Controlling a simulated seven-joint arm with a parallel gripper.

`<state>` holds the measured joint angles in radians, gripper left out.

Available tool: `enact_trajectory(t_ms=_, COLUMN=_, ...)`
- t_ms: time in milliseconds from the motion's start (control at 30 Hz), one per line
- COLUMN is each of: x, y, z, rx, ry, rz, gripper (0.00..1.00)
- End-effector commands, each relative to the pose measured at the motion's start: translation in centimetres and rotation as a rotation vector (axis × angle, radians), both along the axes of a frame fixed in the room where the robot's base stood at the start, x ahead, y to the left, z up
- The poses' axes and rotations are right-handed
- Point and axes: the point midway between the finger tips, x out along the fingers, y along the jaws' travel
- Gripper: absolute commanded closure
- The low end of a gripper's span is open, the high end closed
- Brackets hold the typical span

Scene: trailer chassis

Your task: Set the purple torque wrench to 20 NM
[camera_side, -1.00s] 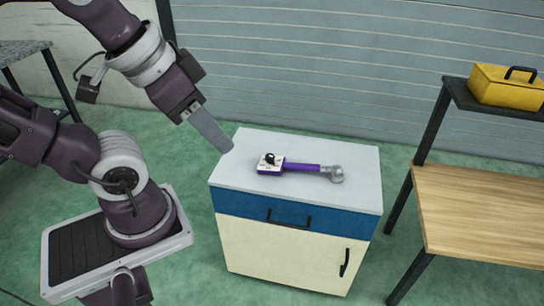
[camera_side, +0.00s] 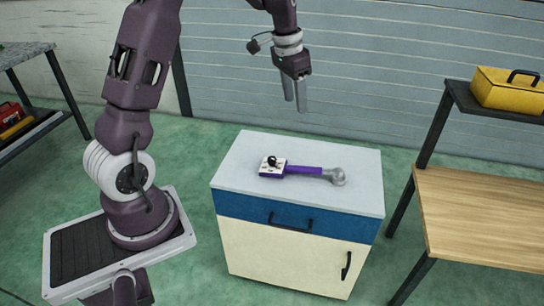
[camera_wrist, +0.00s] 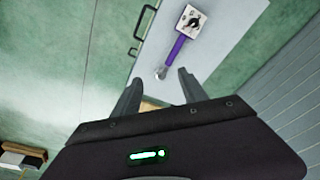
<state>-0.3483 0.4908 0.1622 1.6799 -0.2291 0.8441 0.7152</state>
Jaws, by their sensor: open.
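The purple torque wrench (camera_side: 305,170) lies flat on the light grey top of a cabinet (camera_side: 240,165). Its white square dial plate with a black knob (camera_side: 272,162) is at the left end and faces up. Its round silver head (camera_side: 336,176) is at the right end. My gripper (camera_side: 296,104) is open and empty, pointing down, above and behind the wrench. In the wrist view my gripper (camera_wrist: 160,82) has its two fingers apart. The wrench (camera_wrist: 177,50) shows beyond them, with its dial (camera_wrist: 191,21) farther away. The dial markings are too small to read.
The cabinet has a blue drawer (camera_side: 295,216) and a cream door (camera_side: 285,258) with black handles. A yellow toolbox (camera_side: 507,92) stands on a raised shelf at right, above a wooden bench (camera_side: 490,215). The cabinet top around the wrench is clear.

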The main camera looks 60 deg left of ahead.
Motion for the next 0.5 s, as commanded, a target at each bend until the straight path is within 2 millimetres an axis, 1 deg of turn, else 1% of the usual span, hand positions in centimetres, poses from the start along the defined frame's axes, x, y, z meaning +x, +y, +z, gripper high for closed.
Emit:
enact_trajectory(t_ms=33, x=1.2, y=3.1, z=-4.2, rx=-0.002, ry=0.046, rz=-0.008, gripper=0.50)
enact_trajectory(t_ms=67, x=1.7, y=4.8, z=-6.5, rx=-0.001, ry=0.065, rz=-0.018, gripper=0.50)
enact_trajectory(t_ms=100, x=2.1, y=6.9, z=-9.6, rx=-0.002, ry=0.089, rz=-0.035, gripper=0.50)
enact_trajectory(t_ms=200, x=2.0, y=10.6, z=-16.1, rx=-0.006, ry=0.138, rz=-0.077, gripper=0.50)
enact_trajectory(t_ms=300, x=1.4, y=12.6, z=-20.3, rx=-0.009, ry=0.165, rz=-0.109, gripper=0.50)
enact_trajectory(t_ms=400, x=1.0, y=13.3, z=-22.3, rx=-0.012, ry=0.176, rz=-0.125, gripper=0.50)
enact_trajectory(t_ms=500, x=0.9, y=13.2, z=-23.9, rx=-0.014, ry=0.179, rz=-0.129, gripper=0.50)
